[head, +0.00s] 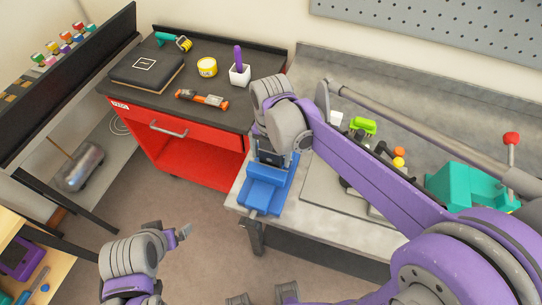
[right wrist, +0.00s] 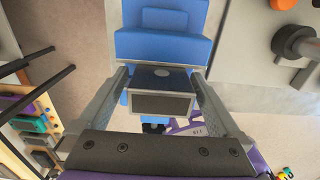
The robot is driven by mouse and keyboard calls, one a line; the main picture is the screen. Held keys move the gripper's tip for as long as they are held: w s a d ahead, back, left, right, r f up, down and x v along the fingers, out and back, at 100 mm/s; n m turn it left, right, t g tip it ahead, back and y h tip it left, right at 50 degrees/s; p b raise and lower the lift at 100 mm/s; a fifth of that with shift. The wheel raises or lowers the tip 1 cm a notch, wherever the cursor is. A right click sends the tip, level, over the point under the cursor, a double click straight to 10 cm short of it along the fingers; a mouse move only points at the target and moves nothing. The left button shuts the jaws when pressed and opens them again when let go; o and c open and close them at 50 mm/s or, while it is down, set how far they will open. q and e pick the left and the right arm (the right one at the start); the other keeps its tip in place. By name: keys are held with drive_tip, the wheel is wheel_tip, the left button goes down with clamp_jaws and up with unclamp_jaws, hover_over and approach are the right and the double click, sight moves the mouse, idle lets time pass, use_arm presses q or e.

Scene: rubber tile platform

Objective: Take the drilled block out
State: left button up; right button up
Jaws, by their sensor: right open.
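The blue vise (head: 266,190) is on the near left corner of the grey workbench; it also shows at the top of the right wrist view (right wrist: 160,46). The drilled block (right wrist: 162,79), dark with a pale round spot on top and a grey near face, is at the vise. My right gripper (right wrist: 158,84) is over it, jaws open, one finger on each side of the block, with gaps visible. In the head view my right wrist hides most of the block. My left gripper (head: 183,232) is over the floor at lower left, away from the vise; its jaw opening is unclear.
A red tool cabinet (head: 190,150) stands left of the bench, with a black case (head: 146,70), yellow tin (head: 207,67), white cup (head: 240,75) and orange-grey tool (head: 202,99) on top. A teal machine (head: 465,188) is at the bench's right. Floor between cabinet and bench is clear.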

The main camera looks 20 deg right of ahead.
drive_tip(key=shift+f, duration=0.4)
drive_tip(key=shift+c, duration=0.3)
clamp_jaws()
